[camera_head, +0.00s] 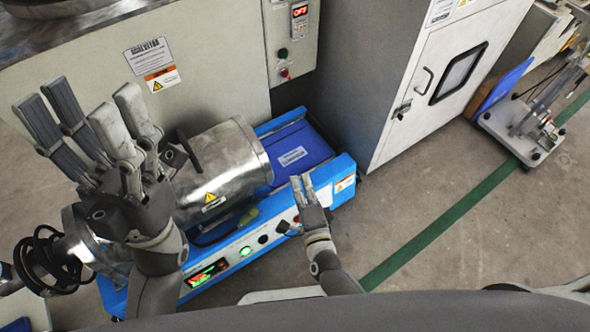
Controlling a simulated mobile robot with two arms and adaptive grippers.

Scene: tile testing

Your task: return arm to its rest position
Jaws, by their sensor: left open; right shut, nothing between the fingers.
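My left gripper (98,130) is a grey, multi-fingered hand at the left. Its fingers are spread, pointing up and away, and it looks empty. It overlaps the left part of a metal cylinder (232,160) in the picture; I cannot tell whether they touch. My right gripper (301,190) is near the picture's middle, with its fingers together and nothing visible in them. It appears over the front edge of a blue machine (345,188), near its control knobs. My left forearm hides part of that machine's front.
A beige cabinet (215,60) with labels stands behind the blue machine. A grey cabinet (440,85) with a handled door is right of it. A wheeled cart (520,135) stands at the far right. The floor (480,240) with a green line is open at the lower right.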

